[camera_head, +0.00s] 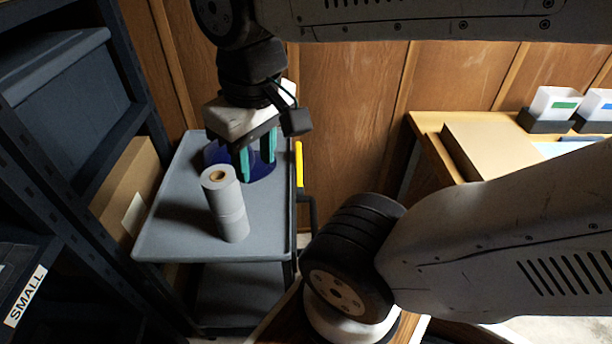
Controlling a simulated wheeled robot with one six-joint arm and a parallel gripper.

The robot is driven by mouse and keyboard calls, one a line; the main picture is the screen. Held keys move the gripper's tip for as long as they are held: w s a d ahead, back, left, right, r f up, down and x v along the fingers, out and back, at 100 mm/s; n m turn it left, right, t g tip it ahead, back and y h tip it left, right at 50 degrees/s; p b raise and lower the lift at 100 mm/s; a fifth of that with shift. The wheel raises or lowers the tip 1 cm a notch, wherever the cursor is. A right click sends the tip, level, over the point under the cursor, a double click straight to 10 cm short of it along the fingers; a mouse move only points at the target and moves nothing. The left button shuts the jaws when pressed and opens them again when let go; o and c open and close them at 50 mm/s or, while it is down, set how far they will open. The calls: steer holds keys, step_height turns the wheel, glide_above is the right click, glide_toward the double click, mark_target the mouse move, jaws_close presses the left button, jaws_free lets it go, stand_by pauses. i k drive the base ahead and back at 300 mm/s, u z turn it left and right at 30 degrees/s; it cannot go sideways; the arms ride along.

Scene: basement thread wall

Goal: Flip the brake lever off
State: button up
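A narrow yellow bar (299,164), which looks like the brake lever, stands upright at the right edge of a grey cart (180,238). A dark handle or frame part continues below it. My gripper (258,165) points down over the back of the cart, a little left of the yellow bar and apart from it in the picture. Its two teal fingers are apart, with dark blue showing between them. A dark blue round object (262,172) lies on the cart behind or below the fingers. The fingers partly hide it, and I cannot tell whether they touch it.
A dark shelf rack with bins (55,85) and a cardboard box (125,190) borders the left. A wooden table (427,125) with boxes stands at right. Wood panelling (345,100) closes the back.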

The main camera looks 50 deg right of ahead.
mark_target(298, 154)
steer(key=z, duration=0.05)
steer(key=k, duration=1.2)
steer(key=z, duration=0.65)
steer(key=k, duration=0.6)
steer(key=u, duration=0.8)
steer(key=i, duration=1.25)
steer(key=z, duration=0.65)
